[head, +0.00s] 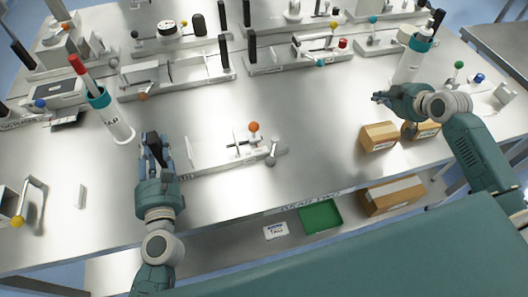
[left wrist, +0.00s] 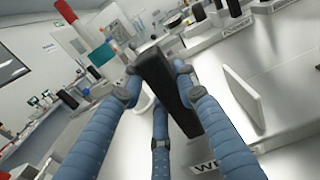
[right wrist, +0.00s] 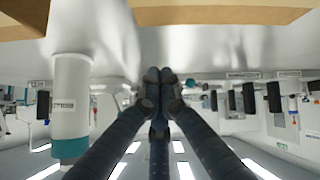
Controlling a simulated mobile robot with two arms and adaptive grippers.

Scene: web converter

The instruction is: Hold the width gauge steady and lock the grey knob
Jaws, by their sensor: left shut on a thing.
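The width gauge (head: 225,158) is a pale metal base with an upright plate, an orange ball (head: 254,126) and a grey knob (head: 272,160) at its right end. My left gripper (head: 155,146) is at the gauge's left end, shut on its black handle (left wrist: 170,92), which stands between the fingers in the left wrist view. A partly hidden label starting "WI" (left wrist: 208,165) shows on the base. My right gripper (head: 381,97) is well to the right of the gauge, above the table. Its fingertips are together and empty in the right wrist view (right wrist: 160,76).
Cardboard boxes (head: 379,136) stand below my right gripper. White cylinders with teal bands stand at left (head: 112,119) and right (head: 408,65). Other gauges (head: 175,75) line the back. The table between the gauge and the boxes is clear. A green tray (head: 320,215) is on the lower shelf.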

